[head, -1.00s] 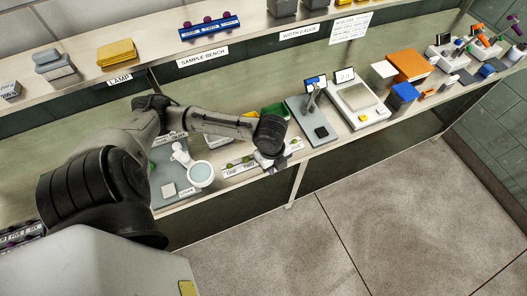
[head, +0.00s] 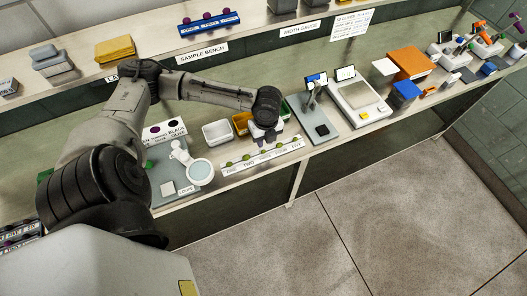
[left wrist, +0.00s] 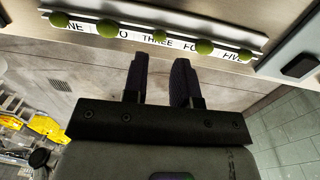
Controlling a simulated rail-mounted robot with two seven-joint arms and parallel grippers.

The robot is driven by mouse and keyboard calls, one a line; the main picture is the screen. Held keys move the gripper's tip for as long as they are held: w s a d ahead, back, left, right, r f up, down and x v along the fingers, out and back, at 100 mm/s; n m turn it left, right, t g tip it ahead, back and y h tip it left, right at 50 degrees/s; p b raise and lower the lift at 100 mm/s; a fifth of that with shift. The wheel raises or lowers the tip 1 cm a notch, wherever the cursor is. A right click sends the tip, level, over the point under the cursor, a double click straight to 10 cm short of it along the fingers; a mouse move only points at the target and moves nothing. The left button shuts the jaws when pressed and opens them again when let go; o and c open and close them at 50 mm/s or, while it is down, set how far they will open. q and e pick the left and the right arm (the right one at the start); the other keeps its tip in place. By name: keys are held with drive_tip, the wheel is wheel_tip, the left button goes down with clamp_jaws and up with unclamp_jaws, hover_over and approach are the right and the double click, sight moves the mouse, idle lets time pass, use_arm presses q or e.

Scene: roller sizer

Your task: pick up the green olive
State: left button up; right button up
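Several green olives sit in a row on a white rail (head: 262,160) with number labels ONE to FIVE. In the left wrist view they show along the top: olive ONE (left wrist: 60,20), olive TWO (left wrist: 107,28), olive THREE (left wrist: 160,36), olive FOUR (left wrist: 204,47) and olive FIVE (left wrist: 246,54). My left gripper (left wrist: 159,58) is open, with an empty gap between its two dark fingers. The fingertips appear below olives THREE and FOUR in that picture, apart from them. In the head view the left gripper (head: 264,136) is over the back side of the rail. My right gripper is not in view.
A grey instrument plate (head: 322,128) and a scale (head: 357,103) stand to the right. The bench front edge is close.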

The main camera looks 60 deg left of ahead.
sight(263, 151)
use_arm(q)
drive_tip(key=shift+s+d+f+b, duration=0.1)
drive_tip(key=shift+f+b, duration=0.1)
drive_tip(key=shift+f, duration=1.3)
drive_tip(key=shift+s+d+f+b, duration=0.1)
drive_tip(key=shift+f+b, duration=0.05)
drive_tip(key=shift+f, duration=1.3)
drive_tip(key=shift+a, duration=0.1)
drive_tip(key=c, duration=0.3)
